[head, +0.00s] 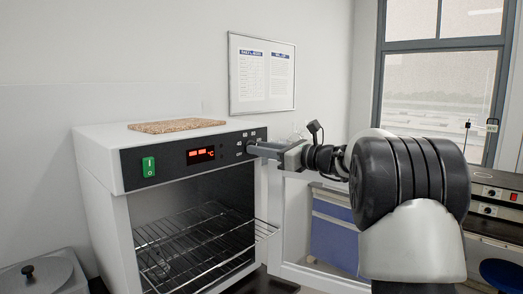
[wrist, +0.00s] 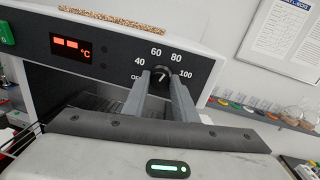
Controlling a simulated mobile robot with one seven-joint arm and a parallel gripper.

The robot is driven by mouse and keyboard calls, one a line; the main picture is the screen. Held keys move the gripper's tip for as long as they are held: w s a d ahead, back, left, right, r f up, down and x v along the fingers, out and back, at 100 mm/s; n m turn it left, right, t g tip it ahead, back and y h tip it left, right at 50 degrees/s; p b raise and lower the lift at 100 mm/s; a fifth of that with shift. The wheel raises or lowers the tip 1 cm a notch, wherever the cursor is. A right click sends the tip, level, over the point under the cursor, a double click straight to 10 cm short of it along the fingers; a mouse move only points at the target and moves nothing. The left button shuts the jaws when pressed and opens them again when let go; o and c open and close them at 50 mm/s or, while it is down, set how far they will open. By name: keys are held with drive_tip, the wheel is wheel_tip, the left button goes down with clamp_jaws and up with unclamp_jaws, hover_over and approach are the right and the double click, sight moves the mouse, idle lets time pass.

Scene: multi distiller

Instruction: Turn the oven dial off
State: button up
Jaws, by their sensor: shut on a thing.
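The oven (head: 88,170) is a white box with a black front panel and an open chamber. Its dial (wrist: 161,72) is a small black knob with a white mark, ringed by OFF, 40, 60, 80 and 100. The mark is small; it seems to lean up and right, between 60 and 100. My gripper (wrist: 162,82) is shut on the dial, with one finger on each side. In the head view my gripper (head: 253,149) reaches in from the right, and its fingertips hide most of the dial. The left finger partly covers the OFF label.
Wire racks (head: 190,245) stick out of the open oven below the panel. A green switch (head: 149,166) and a lit red display (head: 201,154) sit left of the dial. A cork mat (head: 177,126) lies on top. A shelf with glassware (wrist: 262,110) stands to the right.

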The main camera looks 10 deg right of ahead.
drive_tip(key=shift+f, duration=0.1)
drive_tip(key=shift+s+a+n+t+h+b, duration=0.15)
drive_tip(key=shift+n+h+b, duration=0.4)
drive_tip(key=shift+n+b, duration=3.2)
drive_tip(key=shift+a+n+t+h+b, duration=0.1)
drive_tip(key=shift+n+t+h+b, duration=0.3)
drive_tip(key=shift+n+b, duration=3.35)
drive_tip(key=shift+s+a+n+t+h+b, duration=0.1)
drive_tip(key=shift+n+h+b, duration=0.55)
drive_tip(key=shift+n+b, duration=3.1)
drive_tip(key=shift+n+p, duration=1.05)
drive_tip(key=shift+n, duration=0.1)
drive_tip(key=o, duration=1)
drive_tip(key=shift+o, duration=0.2)
drive_tip(key=shift+s+d, duration=0.1)
drive_tip(key=shift+d, duration=0.05)
